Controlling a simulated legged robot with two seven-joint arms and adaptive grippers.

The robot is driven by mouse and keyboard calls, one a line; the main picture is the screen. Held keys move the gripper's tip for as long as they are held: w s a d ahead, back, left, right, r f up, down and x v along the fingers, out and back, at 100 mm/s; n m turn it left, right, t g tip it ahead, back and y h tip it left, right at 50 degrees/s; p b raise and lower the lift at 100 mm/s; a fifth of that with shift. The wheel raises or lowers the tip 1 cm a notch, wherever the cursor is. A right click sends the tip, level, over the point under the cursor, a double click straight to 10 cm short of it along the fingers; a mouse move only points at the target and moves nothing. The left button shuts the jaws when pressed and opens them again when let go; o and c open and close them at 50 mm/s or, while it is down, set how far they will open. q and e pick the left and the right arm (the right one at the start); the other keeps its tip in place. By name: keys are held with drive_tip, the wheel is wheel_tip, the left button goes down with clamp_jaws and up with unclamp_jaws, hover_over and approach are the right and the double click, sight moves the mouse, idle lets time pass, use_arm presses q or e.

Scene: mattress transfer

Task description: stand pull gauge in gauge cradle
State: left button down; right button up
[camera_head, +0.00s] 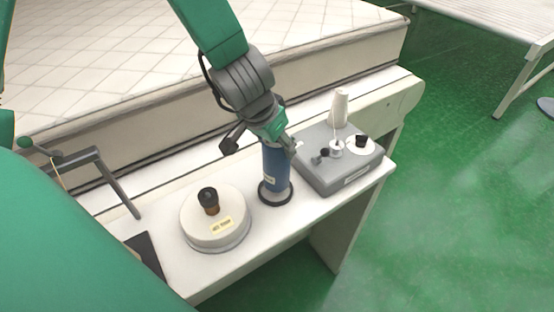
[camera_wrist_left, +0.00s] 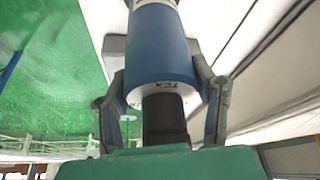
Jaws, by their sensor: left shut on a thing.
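The pull gauge (camera_head: 275,165) is a blue cylinder with a pale label, upright on the white bench. My left gripper (camera_head: 264,146) is shut on its upper part, one finger on each side. The left wrist view shows the gauge's blue body (camera_wrist_left: 161,50) between the two fingers, with a black end piece (camera_wrist_left: 164,120) towards my palm. A dark ring (camera_head: 276,200) surrounds the gauge's foot and looks like the gauge cradle. I cannot tell whether the gauge rests fully in it.
A round white device (camera_head: 232,234) with a black knob stands left of the gauge. A grey box (camera_head: 340,178) with small fittings stands to its right, near a white bottle (camera_head: 339,106). The quilted mattress (camera_head: 110,62) lies behind the bench.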

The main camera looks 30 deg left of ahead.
use_arm(q)
drive_tip(key=f, duration=0.1)
drive_tip(key=f+b, duration=0.1)
drive_tip(key=f, duration=0.1)
drive_tip(key=shift+a+f, duration=0.3)
drive_tip(key=shift+f, duration=0.1)
drive_tip(key=shift+r, duration=0.1)
drive_tip(key=shift+d, duration=0.1)
drive_tip(key=c, duration=0.6)
unclamp_jaws()
drive_tip(key=shift+d, duration=0.15)
drive_tip(key=shift+c, duration=0.2)
drive_tip(key=shift+s+r, duration=0.1)
drive_tip(key=shift+r, duration=0.35)
drive_tip(key=p+v, duration=0.3)
drive_tip(key=v, duration=0.8)
drive_tip(key=shift+p, duration=0.4)
